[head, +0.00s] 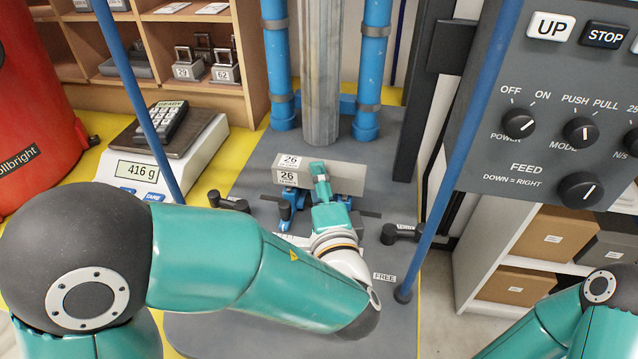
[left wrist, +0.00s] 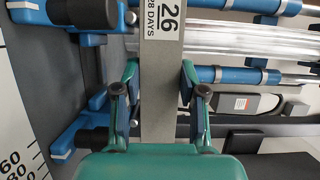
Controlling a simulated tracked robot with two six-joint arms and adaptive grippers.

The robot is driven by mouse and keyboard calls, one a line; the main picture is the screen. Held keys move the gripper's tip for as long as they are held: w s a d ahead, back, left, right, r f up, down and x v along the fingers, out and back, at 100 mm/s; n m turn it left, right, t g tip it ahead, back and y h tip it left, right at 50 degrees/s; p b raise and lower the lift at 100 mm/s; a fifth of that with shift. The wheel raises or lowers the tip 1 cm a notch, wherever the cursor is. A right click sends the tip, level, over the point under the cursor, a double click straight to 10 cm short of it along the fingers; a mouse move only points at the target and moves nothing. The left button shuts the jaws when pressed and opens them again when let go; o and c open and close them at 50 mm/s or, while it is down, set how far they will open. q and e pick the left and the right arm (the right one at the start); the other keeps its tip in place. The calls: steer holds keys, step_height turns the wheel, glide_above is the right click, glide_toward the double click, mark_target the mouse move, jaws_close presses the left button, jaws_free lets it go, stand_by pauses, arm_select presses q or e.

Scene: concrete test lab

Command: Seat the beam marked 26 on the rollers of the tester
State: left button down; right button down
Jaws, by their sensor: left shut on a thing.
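The grey beam marked 26 (head: 348,180) lies crosswise, level, with white labels on its top and front faces near its left end. My left gripper (head: 321,175) is shut on it near its middle. In the left wrist view the beam (left wrist: 160,112) runs between the two fingers (left wrist: 158,92), its "26 28 DAYS" label beyond them. The tester's blue roller supports (head: 290,204) show just below and in front of the beam, partly hidden by my arm; they also show in the left wrist view (left wrist: 82,122). I cannot tell whether beam and rollers touch. My right gripper is out of view.
Blue columns (head: 276,60) and a grey central ram (head: 320,70) stand behind the beam. Thin blue rods (head: 140,100) rise nearer me. A scale (head: 165,150) reading 416 g is left, a control panel (head: 560,110) right. Black handles (head: 400,233) sit on the grey base (head: 400,290).

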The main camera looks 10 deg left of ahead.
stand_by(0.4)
arm_select(q)
steer(key=c, duration=0.6)
jaws_free()
steer(key=shift+f, duration=0.15)
steer(key=shift+b+v, duration=1.4)
steer(key=shift+v, duration=1.05)
steer(key=shift+b+v, duration=0.35)
steer(key=shift+v, duration=0.7)
